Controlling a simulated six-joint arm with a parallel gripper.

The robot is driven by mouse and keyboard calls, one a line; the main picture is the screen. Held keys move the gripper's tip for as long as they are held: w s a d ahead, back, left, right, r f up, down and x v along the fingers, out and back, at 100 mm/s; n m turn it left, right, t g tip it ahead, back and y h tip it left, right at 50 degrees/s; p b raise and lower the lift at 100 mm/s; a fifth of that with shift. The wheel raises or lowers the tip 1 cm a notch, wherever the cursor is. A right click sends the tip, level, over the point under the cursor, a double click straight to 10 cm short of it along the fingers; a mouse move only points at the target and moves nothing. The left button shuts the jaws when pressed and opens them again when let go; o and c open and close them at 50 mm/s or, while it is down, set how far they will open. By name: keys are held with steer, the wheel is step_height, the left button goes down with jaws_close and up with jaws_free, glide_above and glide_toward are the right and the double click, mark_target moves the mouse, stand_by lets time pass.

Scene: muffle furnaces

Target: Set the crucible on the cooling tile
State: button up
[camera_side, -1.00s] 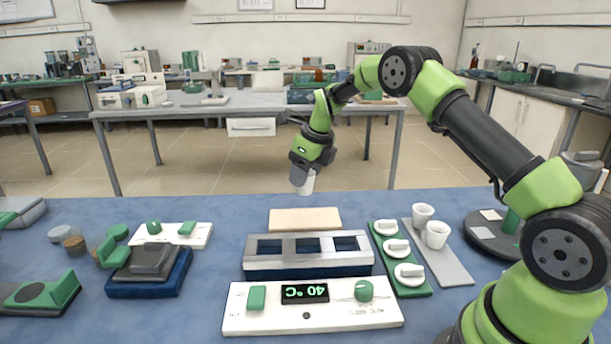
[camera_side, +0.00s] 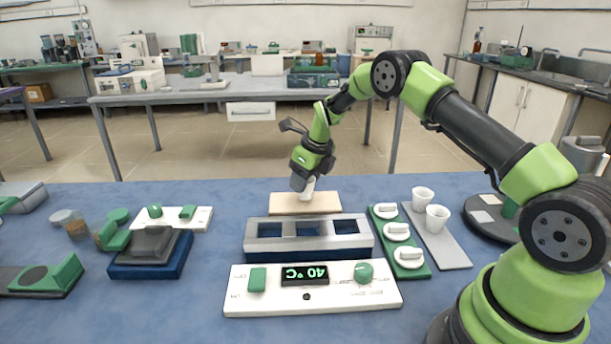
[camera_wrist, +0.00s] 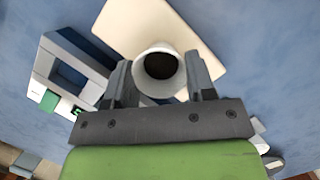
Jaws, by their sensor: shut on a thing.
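The white crucible (camera_side: 309,186) is between the fingers of my gripper (camera_side: 305,180), which is shut on it. It is roughly upright, with a slight tilt in the side view. In the wrist view, the crucible (camera_wrist: 160,91) shows its open mouth and dark inside between the two fingers of my gripper (camera_wrist: 160,76). The cooling tile (camera_side: 285,206) is a flat cream slab behind the furnace block, and the crucible is over it. The tile (camera_wrist: 122,20) also lies behind the crucible in the wrist view. I cannot tell whether the crucible's base touches it.
The grey furnace block (camera_side: 350,243) with several square openings stands in front of the tile. The white control panel (camera_side: 330,300) is nearer. At right are a green strip (camera_side: 418,270) with white lids and a grey strip (camera_side: 452,253) with two white cups.

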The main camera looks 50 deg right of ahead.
steer(key=shift+f, duration=0.4)
steer(key=o, duration=1.4)
steer(key=shift+o, duration=0.2)
step_height(320, 180, up, 8)
